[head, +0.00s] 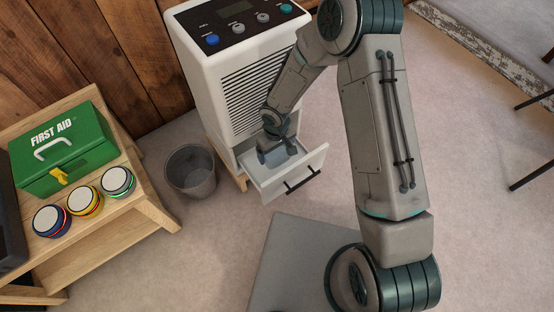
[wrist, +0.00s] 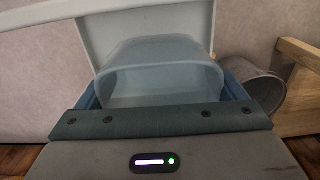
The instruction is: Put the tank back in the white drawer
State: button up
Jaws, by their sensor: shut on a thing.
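The tank (wrist: 160,82) is a translucent blue-grey open container, seen close up in the wrist view. In the head view the tank (head: 292,152) shows as a pale blue shape at the open drawer, partly behind my gripper (head: 276,152). My gripper is shut on the tank, with a blue finger on either side of it. The white drawer (head: 290,184) is pulled out from the white dehumidifier (head: 238,75) and has dark handles. The tank is within or just over the drawer; I cannot tell whether it touches the drawer floor.
A grey waste bin (head: 191,172) stands left of the drawer, also seen in the wrist view (wrist: 258,90). Carpet right of the drawer is clear.

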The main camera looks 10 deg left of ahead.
jog(key=shift+s+a+f, duration=0.2)
jog(key=shift+s+f, duration=0.05)
jog(key=shift+f, duration=0.05)
notch_tip(320, 180, down, 10)
jog(key=b, duration=0.4)
jog(key=shift+r, duration=0.15)
jog(key=shift+f, duration=0.25)
jog(key=o, duration=1)
jog(key=shift+r, duration=0.1)
jog(key=shift+r, duration=0.1)
notch_tip(320, 180, up, 12)
jog(key=p, duration=0.4)
jog(key=shift+r+p, duration=0.1)
jog(key=shift+p, duration=0.3)
